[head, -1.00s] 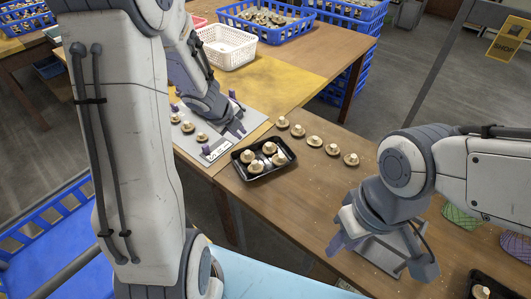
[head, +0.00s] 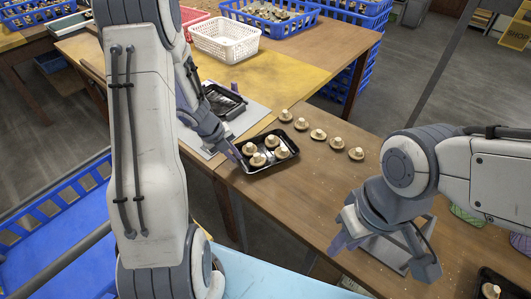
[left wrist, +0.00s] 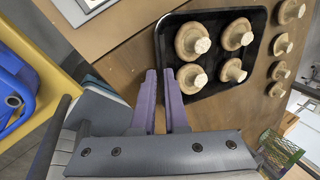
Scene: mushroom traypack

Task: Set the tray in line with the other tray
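A black tray (head: 262,169) holding several mushrooms stands on the wooden table; it also fills the upper middle of the left wrist view (left wrist: 207,95). My left gripper (head: 241,160) is at the tray's near left edge. In the left wrist view its purple fingers (left wrist: 160,72) are close together, one on each side of the tray rim, apparently pinching it. A second black tray (head: 238,112), apparently empty, lies on the grey plate, partly behind my left arm. My right gripper (head: 383,262) is spread open and empty above the table at right.
A row of mushrooms (head: 318,134) lies just beyond the tray. Another black tray (head: 507,284) with a mushroom shows at the bottom right corner. A white basket (head: 225,40) and blue crates (head: 270,25) stand at the back. The wood between tray and right gripper is clear.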

